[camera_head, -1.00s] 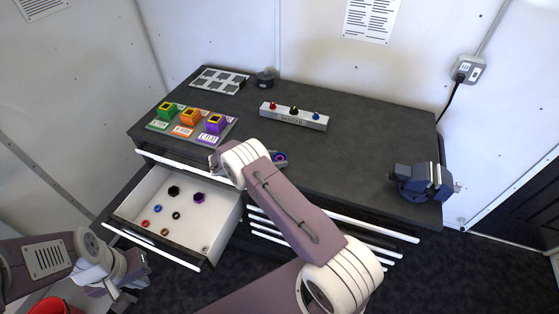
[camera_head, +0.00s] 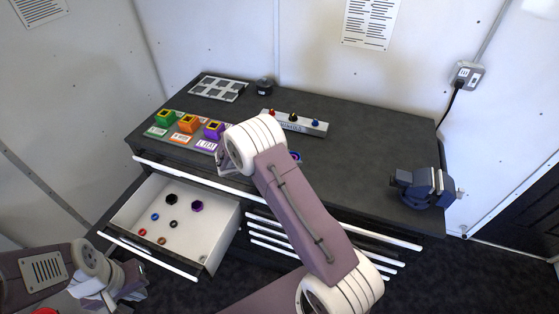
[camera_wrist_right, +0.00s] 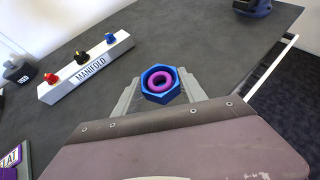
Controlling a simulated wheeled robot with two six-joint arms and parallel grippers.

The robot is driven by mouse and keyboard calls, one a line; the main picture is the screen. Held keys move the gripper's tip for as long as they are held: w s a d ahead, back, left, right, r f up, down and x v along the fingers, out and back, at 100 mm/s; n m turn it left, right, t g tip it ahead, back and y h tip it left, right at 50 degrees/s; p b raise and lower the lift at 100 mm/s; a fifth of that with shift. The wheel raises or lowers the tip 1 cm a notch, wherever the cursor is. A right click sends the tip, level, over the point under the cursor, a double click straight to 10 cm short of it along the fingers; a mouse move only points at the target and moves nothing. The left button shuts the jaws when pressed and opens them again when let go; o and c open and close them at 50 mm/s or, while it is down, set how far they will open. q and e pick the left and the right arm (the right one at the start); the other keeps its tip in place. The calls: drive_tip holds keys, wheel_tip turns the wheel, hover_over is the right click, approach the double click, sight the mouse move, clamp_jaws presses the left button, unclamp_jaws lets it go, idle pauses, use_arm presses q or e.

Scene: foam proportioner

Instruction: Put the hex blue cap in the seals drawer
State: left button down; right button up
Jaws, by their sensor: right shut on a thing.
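The hex blue cap (camera_wrist_right: 160,84) has a purple ring inside and sits between the fingertips of my right gripper (camera_wrist_right: 160,92), which is shut on it above the worktop. In the head view, my right arm hides most of that gripper, and only a bit of the cap (camera_head: 296,156) shows beside the arm. An open white drawer (camera_head: 222,232) at the left front of the cabinet holds a black hex piece, a purple hex piece and several small rings. I cannot read a label on it. My left gripper (camera_head: 130,288) is low at the left, outside the drawer; its jaw opening is unclear.
On the worktop (camera_head: 355,165) stand coloured blocks on a labelled board (camera_head: 184,132), a slotted tray (camera_head: 218,88), a black pot (camera_head: 264,86), the manifold bar (camera_head: 300,124) with coloured knobs, and a blue vise (camera_head: 424,187). Narrower drawers with white handles sit right of the open one.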

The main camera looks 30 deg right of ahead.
drive_tip(key=s+d+r, duration=0.2)
drive_tip(key=s+r, duration=0.1)
drive_tip(key=s, duration=0.2)
drive_tip(key=shift+s+d+r+b, duration=0.15)
drive_tip(key=shift+d+r+b, duration=0.15)
drive_tip(key=shift+b, duration=0.15)
